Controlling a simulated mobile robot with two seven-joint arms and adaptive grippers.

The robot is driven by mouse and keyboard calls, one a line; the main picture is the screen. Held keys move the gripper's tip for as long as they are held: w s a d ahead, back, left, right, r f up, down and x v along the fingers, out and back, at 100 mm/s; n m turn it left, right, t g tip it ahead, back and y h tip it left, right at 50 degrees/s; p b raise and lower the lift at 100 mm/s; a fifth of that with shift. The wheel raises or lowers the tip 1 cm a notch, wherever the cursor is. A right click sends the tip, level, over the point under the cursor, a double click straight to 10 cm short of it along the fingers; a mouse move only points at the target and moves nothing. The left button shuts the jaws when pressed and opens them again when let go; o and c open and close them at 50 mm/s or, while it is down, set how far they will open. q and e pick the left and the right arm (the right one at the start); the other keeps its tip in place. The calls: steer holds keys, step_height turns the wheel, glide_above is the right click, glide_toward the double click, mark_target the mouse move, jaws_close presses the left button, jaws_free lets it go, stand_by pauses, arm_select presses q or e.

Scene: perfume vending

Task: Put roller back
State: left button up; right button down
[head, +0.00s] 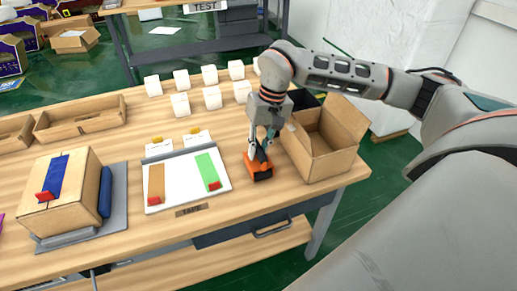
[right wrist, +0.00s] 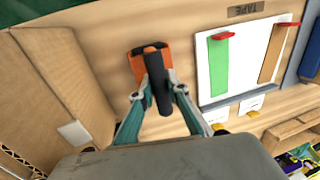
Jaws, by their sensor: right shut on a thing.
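The roller (head: 261,172) has an orange-and-black head and a black handle. It is at the table's front, between the white tape board (head: 183,200) and the open cardboard box (head: 318,160). My right gripper (head: 262,150) points down and is shut on the roller's handle. In the right wrist view the handle (right wrist: 159,95) stands between the fingertips (right wrist: 163,88), with the orange head beyond. I cannot tell whether the head touches the tabletop. My left gripper is out of view.
The board carries a brown strip and a green strip with red ends. A taped carton (head: 75,190) sits on a grey mat (head: 118,200) at left. Several white boxes (head: 212,97) stand behind. Wooden trays (head: 80,117) are at back left. Bare wood surrounds the roller.

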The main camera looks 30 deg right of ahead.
steer(key=shift+s+f, duration=0.25)
steer(key=shift+f, duration=0.35)
steer(key=c, duration=2)
jaws_free()
steer(key=shift+f, duration=0.1)
steer(key=shift+c, duration=0.2)
steer(key=shift+o, duration=0.4)
steer(key=shift+w+r, duration=0.15)
steer(key=shift+r, duration=0.35)
step_height(320, 180, up, 12)
steer(key=d+p, duration=0.1)
steer(key=d, duration=0.1)
steer(key=shift+s+d+r, duration=0.15)
steer(key=shift+s+r, duration=0.05)
steer(key=shift+s, duration=0.05)
